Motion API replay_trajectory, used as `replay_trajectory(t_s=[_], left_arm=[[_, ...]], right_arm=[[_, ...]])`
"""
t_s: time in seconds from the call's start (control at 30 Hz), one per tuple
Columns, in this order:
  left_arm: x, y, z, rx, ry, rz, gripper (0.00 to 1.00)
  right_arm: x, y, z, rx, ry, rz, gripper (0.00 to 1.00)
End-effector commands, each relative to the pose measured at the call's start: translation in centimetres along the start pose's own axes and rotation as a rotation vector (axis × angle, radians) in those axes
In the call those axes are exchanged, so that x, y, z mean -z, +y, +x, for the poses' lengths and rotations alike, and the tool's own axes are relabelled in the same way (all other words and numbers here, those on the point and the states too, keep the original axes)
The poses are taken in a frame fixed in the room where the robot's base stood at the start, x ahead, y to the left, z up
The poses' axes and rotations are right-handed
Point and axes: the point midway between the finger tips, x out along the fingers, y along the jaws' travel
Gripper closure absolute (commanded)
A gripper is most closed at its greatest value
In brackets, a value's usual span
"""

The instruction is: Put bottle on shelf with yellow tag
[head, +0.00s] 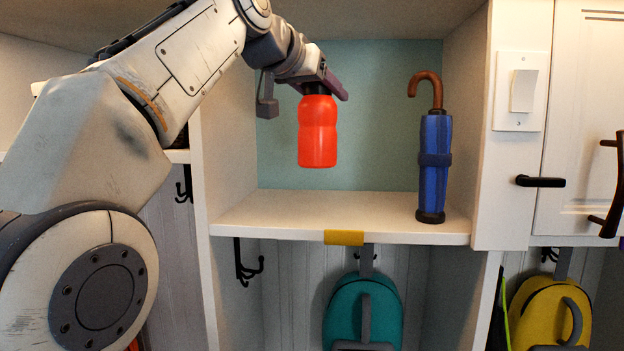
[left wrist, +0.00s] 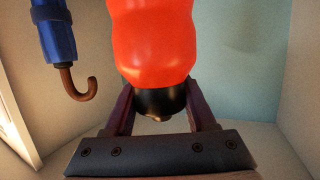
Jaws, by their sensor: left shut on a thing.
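The red-orange bottle (head: 317,135) hangs upright from my left gripper (head: 318,88), which is shut on its dark top. In the left wrist view the bottle (left wrist: 152,45) shows between the two fingers of the gripper (left wrist: 158,105), which press on its black cap. The shelf with the yellow tag (head: 344,238) is a white board (head: 330,208) with a teal back wall. In the head view the bottle appears in front of the teal back, with its base above the shelf board. How deep it is over the board is hard to tell. My right gripper is not in view.
A blue folded umbrella (head: 435,165) with a brown hook handle stands at the right of the same shelf; it also shows in the left wrist view (left wrist: 62,35). Side walls bound the cubby. The board's left and middle are clear. A teal backpack (head: 362,305) hangs below.

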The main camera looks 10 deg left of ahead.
Motion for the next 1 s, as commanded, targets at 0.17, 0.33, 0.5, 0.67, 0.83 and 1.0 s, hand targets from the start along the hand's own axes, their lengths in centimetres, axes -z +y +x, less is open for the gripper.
replay_trajectory(t_s=[0.17,0.33,0.5,0.67,0.83,1.0], left_arm=[[-2.8,-4.1,-0.1,0.008,-0.001,-0.005,1.00],[-5.1,-7.9,-0.3,0.008,-0.001,-0.006,1.00],[-6.6,-10.2,-0.4,0.006,0.001,-0.004,1.00],[-7.3,-10.2,-0.1,0.002,0.002,-0.002,1.00],[-9.0,-10.2,0.4,0.003,0.000,-0.004,1.00],[-10.3,-10.2,0.8,0.003,0.001,-0.002,1.00]], right_arm=[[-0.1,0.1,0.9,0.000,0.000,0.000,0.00],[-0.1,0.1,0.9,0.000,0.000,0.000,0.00],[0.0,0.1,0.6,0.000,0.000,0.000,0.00],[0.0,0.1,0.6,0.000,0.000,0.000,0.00],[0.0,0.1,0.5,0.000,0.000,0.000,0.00],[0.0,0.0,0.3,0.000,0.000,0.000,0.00]])
